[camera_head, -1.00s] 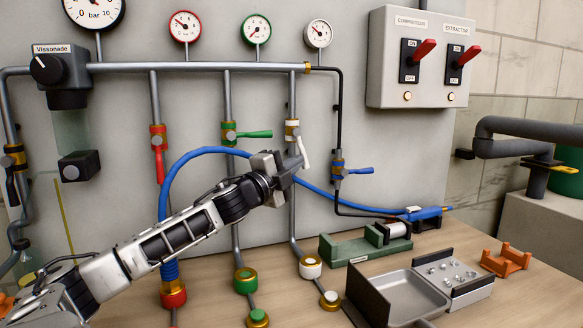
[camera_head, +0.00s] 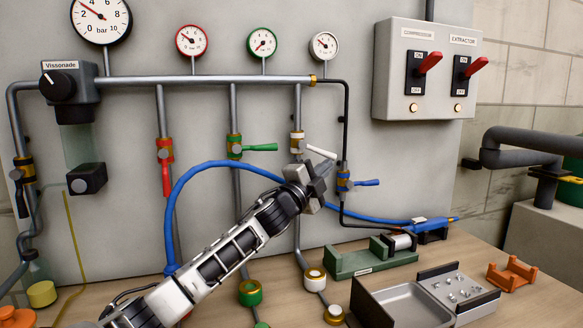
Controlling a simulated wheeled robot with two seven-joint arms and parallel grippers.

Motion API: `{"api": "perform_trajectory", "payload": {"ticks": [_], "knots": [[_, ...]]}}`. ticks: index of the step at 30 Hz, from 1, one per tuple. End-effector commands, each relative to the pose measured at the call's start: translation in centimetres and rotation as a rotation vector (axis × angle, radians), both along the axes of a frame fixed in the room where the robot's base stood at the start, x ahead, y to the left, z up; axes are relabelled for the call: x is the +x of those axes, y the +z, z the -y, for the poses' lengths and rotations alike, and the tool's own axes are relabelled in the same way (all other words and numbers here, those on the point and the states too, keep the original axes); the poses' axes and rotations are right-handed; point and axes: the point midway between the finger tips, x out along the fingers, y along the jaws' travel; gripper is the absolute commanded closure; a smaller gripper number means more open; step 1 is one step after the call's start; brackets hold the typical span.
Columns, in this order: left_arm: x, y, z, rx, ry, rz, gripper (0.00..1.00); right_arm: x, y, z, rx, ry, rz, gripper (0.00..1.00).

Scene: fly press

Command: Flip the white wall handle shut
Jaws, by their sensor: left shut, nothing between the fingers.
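The white wall handle (camera_head: 321,152) is on the white-banded valve of the third vertical pipe. It points right and slightly down, close to level. My left gripper (camera_head: 318,184) is shut and empty, just below the handle, its fingers pointing up and right. The fingertips lie very close to the handle's underside; I cannot tell whether they touch. The gripper and wrist cover part of the pipe below the valve. My right gripper is not in view.
The blue handle (camera_head: 367,183) sits close right of my gripper. A blue hose (camera_head: 190,180) loops behind my arm. The bench holds a grey tray (camera_head: 410,305) and a green holder (camera_head: 350,262).

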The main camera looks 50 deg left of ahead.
Motion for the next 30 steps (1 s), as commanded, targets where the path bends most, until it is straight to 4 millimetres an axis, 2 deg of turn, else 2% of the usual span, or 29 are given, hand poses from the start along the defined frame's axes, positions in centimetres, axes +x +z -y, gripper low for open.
{"api": "perform_trajectory", "payload": {"ticks": [12,30], "knots": [[1.4,1.9,0.6,0.000,0.000,0.000,1.00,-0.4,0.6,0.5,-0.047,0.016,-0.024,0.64],[1.8,2.4,0.7,0.001,-0.001,0.000,1.00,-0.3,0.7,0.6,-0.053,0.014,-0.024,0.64]]}}
